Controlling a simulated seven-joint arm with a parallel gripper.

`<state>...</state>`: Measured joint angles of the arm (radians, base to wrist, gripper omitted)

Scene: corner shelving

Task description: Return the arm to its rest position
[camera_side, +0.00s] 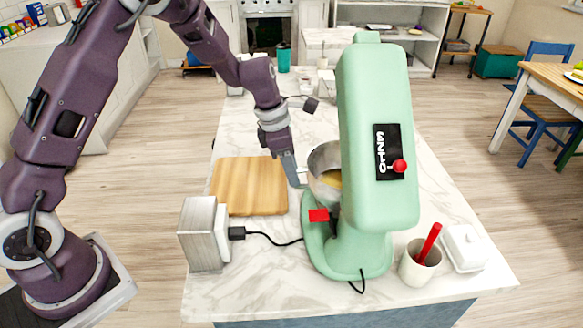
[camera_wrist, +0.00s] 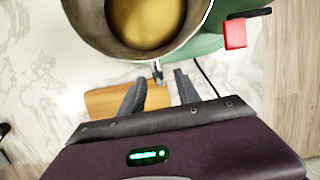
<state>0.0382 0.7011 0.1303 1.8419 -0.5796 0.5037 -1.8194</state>
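My arm (camera_side: 212,45) is bent out over the marble counter, with the hand pointing down. My gripper (camera_side: 291,178) is just left of the metal mixing bowl (camera_side: 318,163), close to its side. In the wrist view the two fingers of my gripper (camera_wrist: 160,88) are apart, with nothing held between them. The bowl (camera_wrist: 97,22) fills the top of that view and holds yellowish contents. Its small metal handle (camera_wrist: 157,70) lies just beyond the fingertips; I cannot tell whether they touch.
A green stand mixer (camera_side: 365,130) stands over the bowl. A wooden board (camera_side: 245,187) lies left of my gripper. A metal toaster-like box (camera_side: 198,235), a cream cup (camera_side: 412,268) and a white butter dish (camera_side: 463,247) are nearer the camera. A teal tumbler (camera_side: 284,57) stands at the far end.

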